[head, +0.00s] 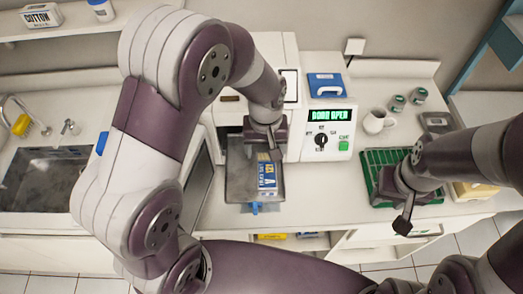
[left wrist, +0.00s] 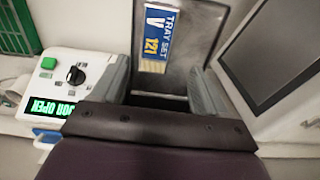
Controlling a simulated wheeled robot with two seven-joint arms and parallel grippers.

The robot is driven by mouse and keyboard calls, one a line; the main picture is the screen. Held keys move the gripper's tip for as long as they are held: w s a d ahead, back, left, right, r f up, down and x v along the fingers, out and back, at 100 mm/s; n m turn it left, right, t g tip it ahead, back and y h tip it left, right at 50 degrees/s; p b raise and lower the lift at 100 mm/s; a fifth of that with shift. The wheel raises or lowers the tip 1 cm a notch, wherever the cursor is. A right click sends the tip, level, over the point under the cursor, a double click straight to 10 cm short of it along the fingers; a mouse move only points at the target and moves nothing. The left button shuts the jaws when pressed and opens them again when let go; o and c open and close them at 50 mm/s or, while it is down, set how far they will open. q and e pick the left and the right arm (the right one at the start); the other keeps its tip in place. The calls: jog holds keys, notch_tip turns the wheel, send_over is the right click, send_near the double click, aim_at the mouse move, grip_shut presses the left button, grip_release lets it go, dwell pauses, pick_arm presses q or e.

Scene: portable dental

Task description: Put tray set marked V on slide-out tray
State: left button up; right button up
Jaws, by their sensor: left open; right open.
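The tray set marked V (head: 267,177), a blue and white packet, lies flat on the right part of the slide-out tray (head: 239,182). In the left wrist view the packet (left wrist: 155,42) shows "TRAY SET V 121" on the grey tray (left wrist: 192,58). My left gripper (head: 275,150) is at the machine's opening, by the inner end of the packet. In the left wrist view its open fingers (left wrist: 160,92) are apart, with nothing seen between them. My right gripper (head: 403,220) is open and empty at the green rack's front; its finger gap is hard to see.
The machine's panel (head: 328,135) reads "DOOR OPEN". Its open door (head: 199,180) stands left of the tray. A green rack (head: 376,160), a white mug (head: 377,121) and a blue case (head: 327,85) are to the right. A sink (head: 40,180) is at the left.

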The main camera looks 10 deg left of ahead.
pick_arm(q)
jog(key=s+a+r+m+t, duration=0.1)
jog(key=s+a+r+m, duration=0.2)
jog(key=s+a, duration=0.5)
jog(key=shift+s+a+r, duration=0.15)
jog(key=shift+s+r, duration=0.1)
jog(key=shift+r, duration=0.5)
jog(key=shift+s, duration=0.1)
